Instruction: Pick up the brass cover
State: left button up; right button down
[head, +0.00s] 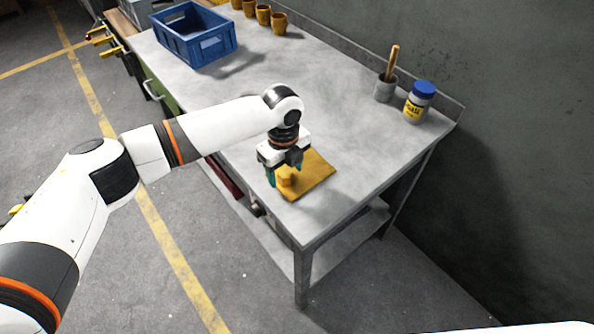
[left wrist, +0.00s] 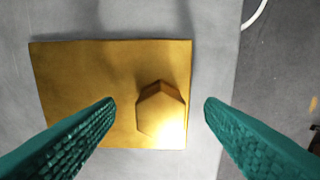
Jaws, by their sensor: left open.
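The brass cover (head: 285,180) is a small golden block with a faceted, six-sided top. It sits on a flat yellow-orange mat (head: 318,175) near the front edge of the workbench. My left gripper (head: 284,174) points down over it, open, and partly hides it in the head view. In the left wrist view the cover (left wrist: 161,112) shows between the two teal fingers (left wrist: 160,103), with a gap on each side, near the right edge of the mat (left wrist: 85,75). My right gripper is not in view.
The grey workbench (head: 330,120) is mostly bare. A blue crate (head: 195,36) and several brown cups (head: 263,15) stand at its far end. A grey pot (head: 384,89) with a wooden handle and a blue-lidded jar (head: 419,102) stand by the wall side.

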pick_arm(q)
jog(key=shift+f, duration=0.7)
grip_shut()
jog(key=shift+w+r, duration=0.1)
jog(key=shift+r, duration=0.1)
